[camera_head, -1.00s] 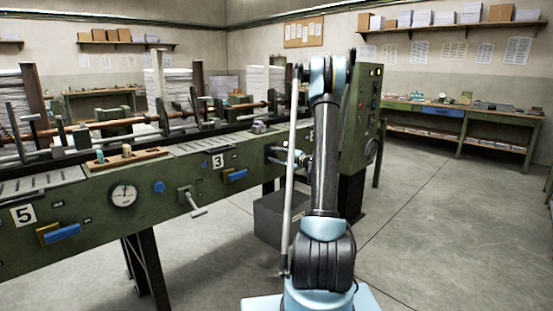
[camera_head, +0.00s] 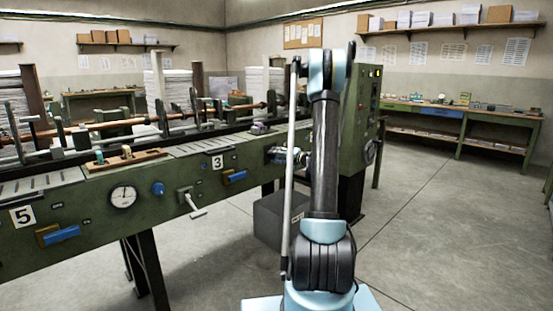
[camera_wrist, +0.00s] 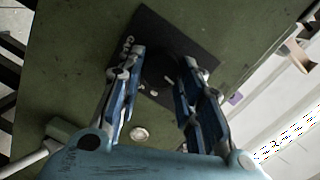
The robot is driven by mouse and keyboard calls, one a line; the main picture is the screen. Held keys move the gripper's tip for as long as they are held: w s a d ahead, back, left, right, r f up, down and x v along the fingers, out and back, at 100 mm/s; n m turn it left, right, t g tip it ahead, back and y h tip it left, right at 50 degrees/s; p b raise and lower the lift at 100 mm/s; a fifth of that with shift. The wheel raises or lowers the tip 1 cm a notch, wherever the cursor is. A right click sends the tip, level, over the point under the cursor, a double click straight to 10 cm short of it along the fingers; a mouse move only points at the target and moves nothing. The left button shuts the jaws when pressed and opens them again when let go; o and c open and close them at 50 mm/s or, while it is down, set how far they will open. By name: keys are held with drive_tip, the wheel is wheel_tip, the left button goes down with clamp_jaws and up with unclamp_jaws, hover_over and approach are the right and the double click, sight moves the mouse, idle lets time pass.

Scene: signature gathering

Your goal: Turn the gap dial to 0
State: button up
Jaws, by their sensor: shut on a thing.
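The gap dial (camera_wrist: 163,72) is a dark round knob on a dark square plate (camera_wrist: 200,42) on the green machine face, seen in the wrist view. White marks show on the plate beside it; I cannot read a number or make out a pointer. My gripper (camera_wrist: 162,66) has its two blue fingers on either side of the dial, closed on it. In the head view my gripper (camera_head: 288,156) is at the machine's front, right of the number 3 label (camera_head: 217,162), and small; the dial is hidden there.
The long green machine (camera_head: 90,215) carries a round gauge (camera_head: 123,196), a blue knob (camera_head: 158,188), a crank lever (camera_head: 192,202) and blue handles. A dark bin (camera_head: 270,221) stands on the floor below my gripper. The floor at right is open, with a workbench (camera_head: 465,113) beyond.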

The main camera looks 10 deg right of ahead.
drive_tip(key=shift+n, duration=1.1)
drive_tip(key=o, duration=1.1)
drive_tip(key=shift+f, duration=0.1)
drive_tip(key=shift+c, duration=0.2)
drive_tip(key=v, duration=1.2)
drive_tip(key=shift+a, duration=0.15)
